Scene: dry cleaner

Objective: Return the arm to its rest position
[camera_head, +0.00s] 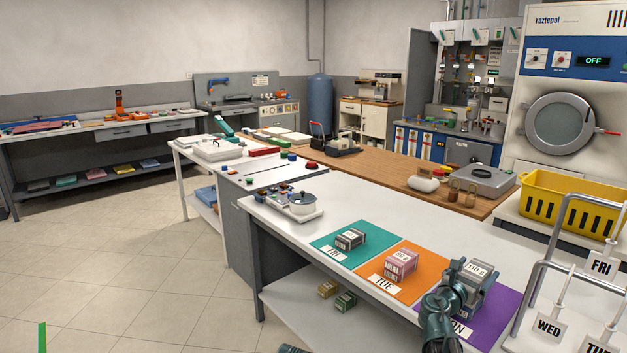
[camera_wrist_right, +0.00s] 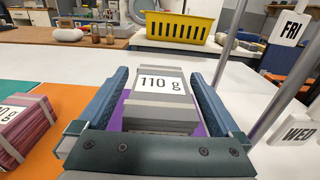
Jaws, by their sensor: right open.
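My right gripper (camera_head: 468,276) is over the purple mat (camera_head: 500,318) at the front right of the white table. It is open, with one finger on each side of a grey bundle labelled 110 g (camera_wrist_right: 160,88). In the right wrist view the bundle sits between the two blue ribbed fingers (camera_wrist_right: 166,100); a gap shows beside the right finger. In the head view the arm hides part of the bundle and the mat's label. A small dark piece at the bottom edge of the head view may be my left gripper; its jaws cannot be made out.
A pink bundle (camera_head: 401,264) is on the orange mat (camera_head: 425,258), and a grey bundle (camera_head: 350,239) on the teal mat (camera_head: 330,247). A metal rack with day tags (camera_head: 548,327) stands close on the right. A yellow basket (camera_head: 570,207) is behind.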

